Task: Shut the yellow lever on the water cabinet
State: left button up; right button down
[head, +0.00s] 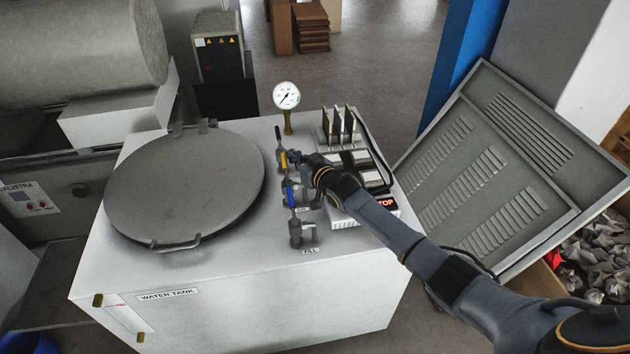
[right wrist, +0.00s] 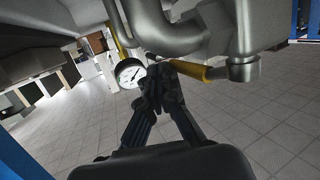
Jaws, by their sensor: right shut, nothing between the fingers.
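The water cabinet (head: 240,285) is a white box labelled "WATER TANK". A row of valves with levers stands on its top. The yellow lever (head: 284,160) is in this row, between a black lever (head: 278,137) and a blue lever (head: 290,197). My right gripper (head: 296,158) is shut and empty, right beside the yellow lever. In the right wrist view, the yellow lever (right wrist: 195,70) runs sideways from its metal valve, and its far end is close to my right fingertips (right wrist: 163,74). I cannot tell whether they touch. My left gripper is not in view.
A pressure gauge (head: 286,95) rises behind the valves. A round lid (head: 185,190) covers the cabinet's left side. A switch panel with a red STOP label (head: 385,202) lies under my right arm. A grey vented panel (head: 500,165) leans at the right.

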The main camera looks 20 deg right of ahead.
jog(key=v, duration=1.2)
dwell(0.5)
